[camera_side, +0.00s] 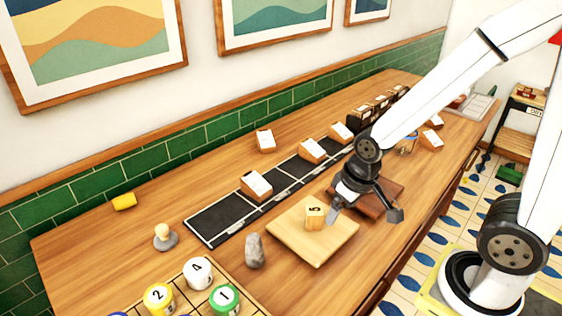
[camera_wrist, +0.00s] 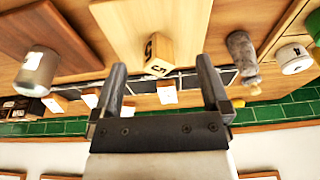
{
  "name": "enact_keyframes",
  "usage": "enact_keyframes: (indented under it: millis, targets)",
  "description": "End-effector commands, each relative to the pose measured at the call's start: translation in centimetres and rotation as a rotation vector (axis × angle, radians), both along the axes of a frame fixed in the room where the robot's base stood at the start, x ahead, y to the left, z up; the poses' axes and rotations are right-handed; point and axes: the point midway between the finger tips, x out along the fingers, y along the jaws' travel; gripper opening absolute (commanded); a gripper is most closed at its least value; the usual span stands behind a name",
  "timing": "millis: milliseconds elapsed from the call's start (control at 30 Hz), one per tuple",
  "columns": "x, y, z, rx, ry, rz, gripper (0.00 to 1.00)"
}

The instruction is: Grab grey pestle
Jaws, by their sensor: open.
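The grey pestle (camera_side: 255,250) stands upright on the wooden counter, just left of the light wooden board (camera_side: 300,247). In the wrist view, the pestle (camera_wrist: 242,52) is to the right, outside and beyond the right finger. My gripper (camera_side: 364,208) is open and empty, above the counter near the board's right side and the dark brown board (camera_side: 385,190). It is right of the pestle in the side view and apart from it. In the wrist view, the space between my fingertips (camera_wrist: 160,68) holds nothing gripped.
A wooden block marked 5 (camera_side: 314,216) sits on the light board, between pestle and gripper. A black strip (camera_side: 222,218) with card holders lies behind. Numbered canisters (camera_side: 198,272) stand at front left, and a knobbed grey piece (camera_side: 164,237) is left of the pestle.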

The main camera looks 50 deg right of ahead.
Motion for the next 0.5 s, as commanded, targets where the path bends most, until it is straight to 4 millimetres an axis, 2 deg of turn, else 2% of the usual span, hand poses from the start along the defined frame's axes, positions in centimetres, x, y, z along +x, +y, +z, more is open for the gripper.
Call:
enact_keyframes:
  millis: [267,500]
  targets:
    - [-1.3,1.1,-1.7,0.109,0.131,-0.182,0.97]
    - [-2.7,3.6,-3.5,0.286,0.321,-0.457,0.97]
